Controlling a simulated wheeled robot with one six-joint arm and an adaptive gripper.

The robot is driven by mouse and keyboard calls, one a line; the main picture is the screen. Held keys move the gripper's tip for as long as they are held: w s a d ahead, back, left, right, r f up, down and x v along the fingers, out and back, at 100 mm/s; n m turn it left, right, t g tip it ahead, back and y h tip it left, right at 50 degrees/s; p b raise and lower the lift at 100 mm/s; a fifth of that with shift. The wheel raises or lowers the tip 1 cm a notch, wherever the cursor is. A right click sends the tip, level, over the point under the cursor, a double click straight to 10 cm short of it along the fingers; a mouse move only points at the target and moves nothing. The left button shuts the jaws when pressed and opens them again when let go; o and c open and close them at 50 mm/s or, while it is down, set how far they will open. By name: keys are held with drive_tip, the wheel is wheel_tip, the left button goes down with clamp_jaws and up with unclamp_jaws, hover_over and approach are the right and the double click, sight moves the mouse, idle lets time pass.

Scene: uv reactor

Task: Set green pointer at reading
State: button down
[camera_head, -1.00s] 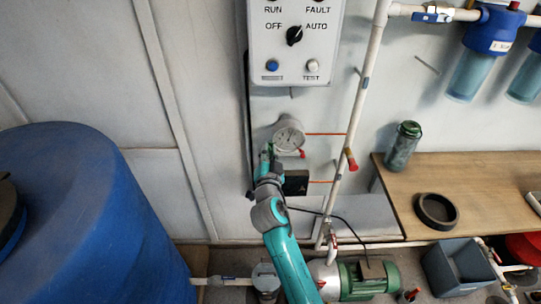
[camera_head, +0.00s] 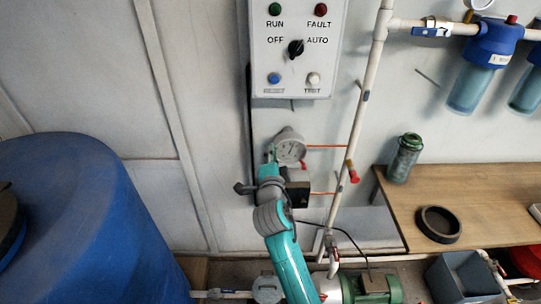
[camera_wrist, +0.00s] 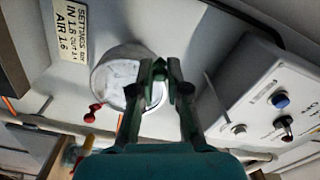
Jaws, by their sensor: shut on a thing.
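A round pressure gauge (camera_head: 291,149) with a white dial is on the wall below the control box. It also shows in the wrist view (camera_wrist: 113,77), its dial partly hidden by my fingers. My gripper (camera_head: 272,154) is at the gauge's left edge in the head view. In the wrist view my gripper (camera_wrist: 160,80) has its fingertips close together at the rim, shut on a small dark green piece, which looks like the green pointer (camera_wrist: 159,70). The pointer's reading and the dial numbers are too small or blurred to read.
A settings label (camera_wrist: 71,30) near the gauge reads partly "IN 1.8", "AIR 1.6". The control box (camera_head: 293,50) is above. A red-handled valve (camera_head: 351,172) and white pipe (camera_head: 364,100) stand to the right. A blue tank (camera_head: 80,215) fills the left.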

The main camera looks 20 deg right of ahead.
idle(0.4)
drive_tip(key=c, duration=1.1)
unclamp_jaws()
drive_tip(key=shift+c, duration=0.2)
drive_tip(key=v, duration=1.2)
